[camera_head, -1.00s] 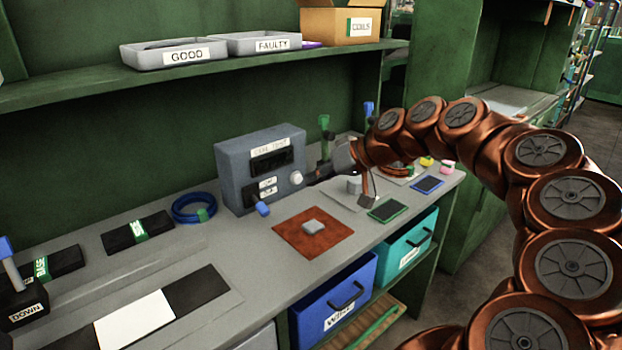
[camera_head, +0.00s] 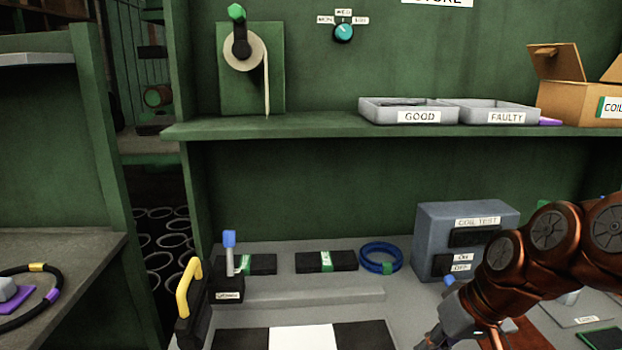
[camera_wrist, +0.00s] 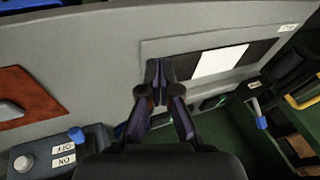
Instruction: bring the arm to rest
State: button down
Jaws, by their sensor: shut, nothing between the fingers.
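My copper arm (camera_head: 553,232) reaches in from the right edge of the head view, bent downward over the bench. My gripper (camera_head: 428,342) is at the lower edge of that view, partly cut off, in front of the grey coil test box (camera_head: 428,215). In the wrist view my gripper (camera_wrist: 158,72) has its fingers together with nothing between them.
A blue ring (camera_head: 380,258) lies left of the test box. A blue-handled lever (camera_head: 229,248) and a yellow handle (camera_head: 187,285) stand at the bench's left end. Above, a shelf (camera_head: 300,126) carries the GOOD (camera_head: 390,115) and FAULTY (camera_head: 480,118) trays.

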jog(key=s+f+m+g+h, duration=0.1)
jog(key=s+f+g+h, duration=0.3)
jog(key=s, duration=0.6)
jog(key=s+f+m+g+h, duration=0.1)
jog(key=s+f, duration=0.4)
jog(key=s, duration=0.5)
jog(key=s+p+v, duration=0.2)
jog(key=p+v, duration=1.3)
jog(key=v, duration=0.1)
jog(key=shift+s+r+t+y, duration=0.3)
jog(key=shift+t, duration=0.1)
jog(key=shift+a, duration=0.1)
